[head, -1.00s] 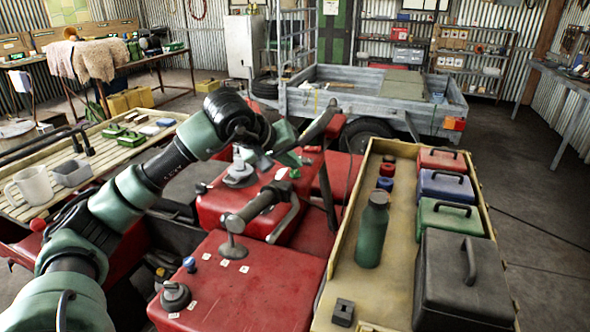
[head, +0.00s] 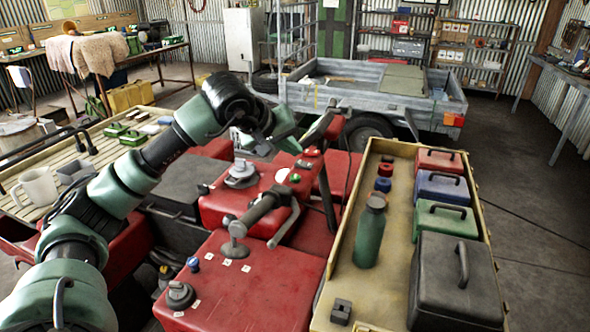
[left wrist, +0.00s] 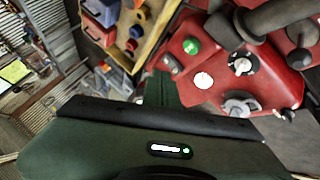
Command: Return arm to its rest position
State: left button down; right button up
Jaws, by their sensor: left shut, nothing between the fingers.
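My left arm, green and black, comes in from the left in the head view and bends over at a raised wrist. Its left gripper (head: 284,136) is above the far end of the red quad body (head: 258,280), apart from the controls, shut and empty. In the left wrist view the green gripper tip (left wrist: 162,90) points toward the red control panel (left wrist: 215,90). A green button (left wrist: 191,46), a pale round button (left wrist: 203,81) and a rotary switch (left wrist: 242,63) show there. My right gripper is out of view.
A tan tray (head: 334,262) on the right holds a green bottle (head: 369,235) and several coloured cases. A handlebar grip (head: 262,208) rises near the arm. A slatted rack (head: 92,160) with a mug (head: 38,186) lies left. A grey trailer (head: 340,95) stands behind.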

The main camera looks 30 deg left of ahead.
pick_arm(q)
jog(key=shift+r, duration=0.45)
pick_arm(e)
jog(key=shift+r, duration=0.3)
pick_arm(q)
jog(key=shift+f, duration=0.1)
